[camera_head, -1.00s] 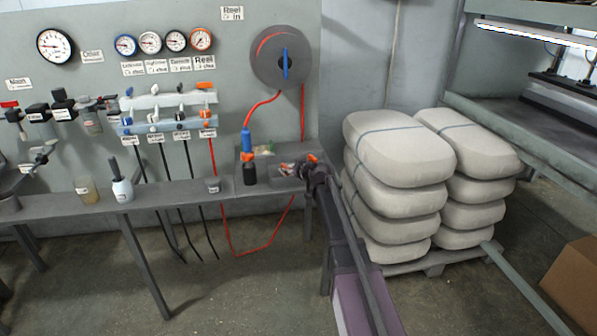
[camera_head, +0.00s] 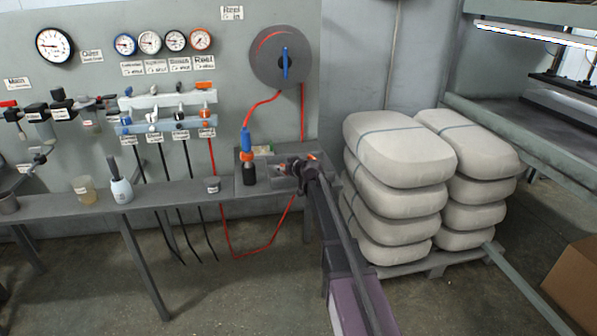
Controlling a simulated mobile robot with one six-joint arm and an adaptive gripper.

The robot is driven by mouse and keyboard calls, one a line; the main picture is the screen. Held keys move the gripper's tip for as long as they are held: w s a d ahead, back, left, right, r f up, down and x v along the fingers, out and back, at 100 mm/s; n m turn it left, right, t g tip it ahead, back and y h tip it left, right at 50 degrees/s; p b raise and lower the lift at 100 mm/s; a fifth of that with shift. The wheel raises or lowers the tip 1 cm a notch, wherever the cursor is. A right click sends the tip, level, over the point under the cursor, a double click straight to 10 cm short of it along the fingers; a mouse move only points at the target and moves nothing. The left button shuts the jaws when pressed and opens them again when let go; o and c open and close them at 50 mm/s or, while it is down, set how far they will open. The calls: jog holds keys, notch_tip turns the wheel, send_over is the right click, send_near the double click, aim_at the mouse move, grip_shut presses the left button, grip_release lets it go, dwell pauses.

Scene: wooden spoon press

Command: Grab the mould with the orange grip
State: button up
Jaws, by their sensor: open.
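My gripper (camera_head: 298,168) is over the right end of the grey bench, at the tip of my arm, which reaches in from the lower right. It is small and dark here; its jaws are open. Small orange parts show right by it, one at its left (camera_head: 282,167) and one just behind it (camera_head: 311,157). Either may be the orange grip of the mould; the mould's body is mostly hidden by my gripper and too small to make out. I cannot tell whether the jaws touch it.
A blue, orange and black hose tool (camera_head: 248,160) stands left of my gripper, with a red hose to the wall reel (camera_head: 281,56). Stacked white sacks (camera_head: 398,150) stand close on the right.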

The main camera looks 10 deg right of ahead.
grip_shut()
jog(key=shift+r+p, duration=0.25)
jog(key=shift+p, duration=0.05)
notch_tip(320, 180, up, 9)
jog(key=p, duration=0.9)
jog(key=shift+r, duration=0.15)
dwell(0.8)
